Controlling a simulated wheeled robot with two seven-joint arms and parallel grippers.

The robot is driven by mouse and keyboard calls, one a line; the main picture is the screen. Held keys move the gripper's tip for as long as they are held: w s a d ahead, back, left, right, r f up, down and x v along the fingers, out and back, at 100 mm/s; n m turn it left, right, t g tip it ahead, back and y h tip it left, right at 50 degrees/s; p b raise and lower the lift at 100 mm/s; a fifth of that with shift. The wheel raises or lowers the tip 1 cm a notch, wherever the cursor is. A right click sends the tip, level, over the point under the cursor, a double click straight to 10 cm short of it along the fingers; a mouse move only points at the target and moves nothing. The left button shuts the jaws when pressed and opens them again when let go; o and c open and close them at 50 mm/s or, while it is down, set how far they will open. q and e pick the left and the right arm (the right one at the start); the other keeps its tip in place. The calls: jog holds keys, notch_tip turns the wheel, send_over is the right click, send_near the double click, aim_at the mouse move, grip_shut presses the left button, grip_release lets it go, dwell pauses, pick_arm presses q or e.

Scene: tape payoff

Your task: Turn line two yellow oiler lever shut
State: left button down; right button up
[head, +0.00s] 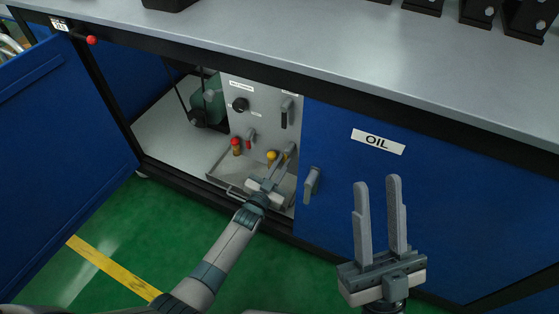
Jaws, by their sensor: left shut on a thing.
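The yellow oiler (271,155) shows as a small yellow cap low on the grey panel inside the open cabinet bay. My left gripper (283,157) reaches in from the left, just right of that cap, with its fingers at the panel. It is shut on what appears to be the yellow oiler lever, which the fingers mostly hide. I cannot tell the lever's angle. My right gripper (378,184) is open and empty, pointing up in front of the blue OIL door.
The OIL door (350,190) has a handle (312,184). The worktop (300,50) overhangs.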

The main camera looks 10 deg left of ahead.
pick_arm(q)
jog(key=n, duration=0.2)
jog(key=shift+s+d+f+n, duration=0.1)
jog(key=shift+s+d+n, duration=0.1)
jog(key=shift+d+n, duration=0.15)
pick_arm(e)
jog(key=shift+a+f, duration=0.35)
jog(key=shift+f, duration=0.15)
jog(key=shift+f+g, duration=0.2)
jog(key=shift+g, duration=0.1)
pick_arm(q)
jog(key=c, duration=1.8)
grip_release()
jog(key=shift+o, duration=0.2)
pick_arm(e)
jog(key=shift+r, duration=0.15)
pick_arm(q)
jog(key=shift+s+p, duration=0.15)
jog(key=shift+p, duration=0.15)
pick_arm(e)
jog(key=shift+r, duration=0.1)
